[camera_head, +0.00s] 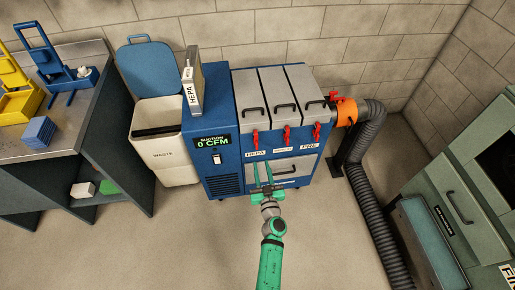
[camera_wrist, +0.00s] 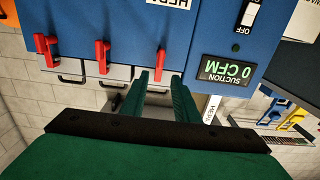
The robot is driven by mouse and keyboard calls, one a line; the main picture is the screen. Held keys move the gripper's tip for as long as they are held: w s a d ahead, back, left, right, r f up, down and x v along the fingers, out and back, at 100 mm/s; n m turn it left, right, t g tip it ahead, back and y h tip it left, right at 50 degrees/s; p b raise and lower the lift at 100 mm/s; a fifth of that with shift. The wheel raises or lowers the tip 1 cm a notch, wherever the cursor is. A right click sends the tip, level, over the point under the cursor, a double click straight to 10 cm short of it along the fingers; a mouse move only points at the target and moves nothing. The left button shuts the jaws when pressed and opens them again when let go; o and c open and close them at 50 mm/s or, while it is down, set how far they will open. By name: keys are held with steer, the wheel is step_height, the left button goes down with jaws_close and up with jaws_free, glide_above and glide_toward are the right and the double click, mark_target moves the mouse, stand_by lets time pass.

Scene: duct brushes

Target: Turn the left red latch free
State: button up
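The left red latch (camera_head: 255,137) is on the front of the blue suction cabinet, above the HEPA label, with its handle hanging roughly upright. In the wrist view, which looks turned over, this latch (camera_wrist: 161,61) lies in line with the gap between my fingertips. My gripper (camera_head: 262,168) is open and empty, with its green fingers pointing toward the cabinet front just below the latch. In the wrist view the fingers (camera_wrist: 159,78) stand apart on either side of the latch's line. I cannot tell whether they touch it.
Two more red latches, the middle one (camera_head: 287,133) and the right one (camera_head: 317,131), are beside it. The suction display (camera_head: 212,141) reads 0 CFM. A HEPA box (camera_head: 193,88) stands on the cabinet. A waste bin (camera_head: 162,150) is left; a grey hose (camera_head: 370,190) runs right.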

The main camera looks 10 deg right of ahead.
mark_target(257, 146)
steer(key=w, duration=1)
steer(key=shift+w, duration=0.1)
jaws_close()
